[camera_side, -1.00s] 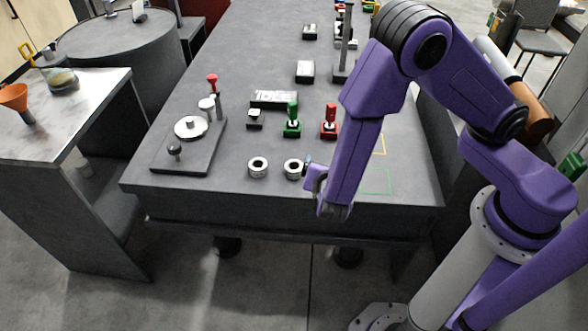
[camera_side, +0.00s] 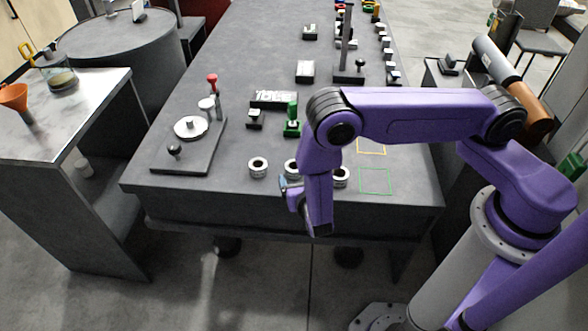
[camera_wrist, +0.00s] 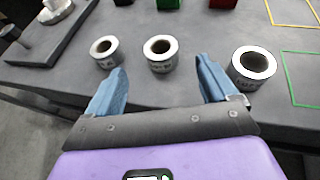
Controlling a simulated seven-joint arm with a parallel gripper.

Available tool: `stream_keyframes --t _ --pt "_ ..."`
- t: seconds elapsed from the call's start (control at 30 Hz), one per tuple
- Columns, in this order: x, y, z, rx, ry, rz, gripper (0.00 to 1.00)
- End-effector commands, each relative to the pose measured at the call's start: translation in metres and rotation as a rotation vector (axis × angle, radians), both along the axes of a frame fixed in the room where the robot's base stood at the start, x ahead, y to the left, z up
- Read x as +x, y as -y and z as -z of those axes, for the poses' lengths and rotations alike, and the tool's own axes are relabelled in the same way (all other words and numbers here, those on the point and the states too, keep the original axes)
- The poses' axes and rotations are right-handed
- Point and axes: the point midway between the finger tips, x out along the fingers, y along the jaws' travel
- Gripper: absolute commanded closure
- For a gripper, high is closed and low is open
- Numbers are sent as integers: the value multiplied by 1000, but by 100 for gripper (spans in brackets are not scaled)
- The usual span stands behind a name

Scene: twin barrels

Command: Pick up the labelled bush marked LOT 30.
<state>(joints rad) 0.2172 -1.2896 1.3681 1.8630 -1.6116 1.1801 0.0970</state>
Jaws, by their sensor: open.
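Three short pale ring-shaped bushes with dark centre holes and printed side labels stand upright in a row near the table's front edge. The left bush (camera_side: 258,168) also shows in the wrist view (camera_wrist: 104,54). The middle bush (camera_side: 291,166) lies straight ahead between my fingers in the wrist view (camera_wrist: 161,63). The right bush (camera_side: 341,178) shows beyond my right finger in the wrist view (camera_wrist: 252,73). The label lettering is too small to read surely. My gripper (camera_wrist: 162,75), with blue fingers, is open and empty, at the table's front edge, short of the middle bush.
A dark fixture plate (camera_side: 188,153) with a round disc and knobs stands to the left. A green-handled tool (camera_side: 292,122) and small blocks stand behind the bushes. A green outlined square (camera_side: 376,181) and a yellow one are marked on the table at right.

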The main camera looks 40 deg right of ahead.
Motion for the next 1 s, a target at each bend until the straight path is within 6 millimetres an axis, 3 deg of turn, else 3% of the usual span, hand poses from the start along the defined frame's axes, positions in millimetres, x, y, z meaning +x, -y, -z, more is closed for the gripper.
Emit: stream_keyframes --t 0.13,0.47,0.7,1.0 --pt "20 12 10 1 0 4 14" --pt "40 23 20 0 0 2 14" --pt "66 37 34 1 0 4 14" --pt "75 41 38 0 0 0 14"
